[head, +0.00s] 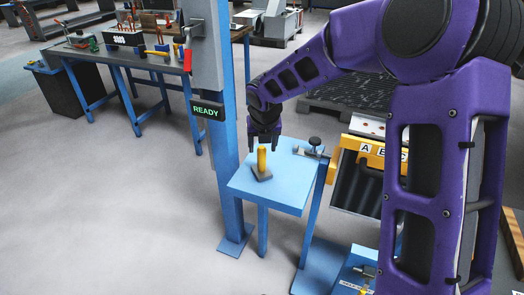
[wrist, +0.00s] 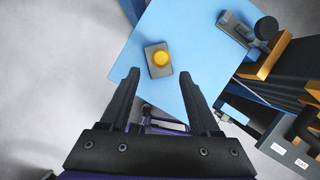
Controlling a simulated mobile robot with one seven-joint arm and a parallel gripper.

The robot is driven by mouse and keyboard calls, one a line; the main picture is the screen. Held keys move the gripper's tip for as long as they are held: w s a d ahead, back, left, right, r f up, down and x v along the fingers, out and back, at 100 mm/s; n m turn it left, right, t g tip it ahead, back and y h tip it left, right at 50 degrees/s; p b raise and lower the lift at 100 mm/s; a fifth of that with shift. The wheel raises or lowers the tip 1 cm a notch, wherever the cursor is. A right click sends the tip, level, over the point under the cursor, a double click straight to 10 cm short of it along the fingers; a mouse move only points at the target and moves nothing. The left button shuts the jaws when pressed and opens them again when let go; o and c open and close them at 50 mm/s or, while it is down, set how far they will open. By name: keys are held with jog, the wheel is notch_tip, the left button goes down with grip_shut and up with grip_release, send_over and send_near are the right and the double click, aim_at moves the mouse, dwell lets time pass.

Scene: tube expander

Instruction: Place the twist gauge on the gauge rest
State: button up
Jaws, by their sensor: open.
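A yellow upright cylinder, which looks like the twist gauge (head: 262,157), stands on a small dark grey block (head: 263,175) on the light-blue table. This block may be the gauge rest. In the wrist view the round yellow top (wrist: 161,58) sits on the grey block (wrist: 152,70). My gripper (head: 264,146) points down at the yellow cylinder, close to its top. In the wrist view my gripper's two fingers (wrist: 161,80) are spread wide with nothing between them, and the cylinder lies just beyond the tips. I cannot tell whether the fingertips reach below its top.
The blue table (head: 285,188) is otherwise clear around the block. A clamp with a black knob (head: 314,143) sits at its right edge, next to a yellow panel marked A B C (head: 379,154). A blue post with a READY sign (head: 207,110) stands close on the left.

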jog(key=v, duration=0.4)
jog(key=shift+p, duration=0.35)
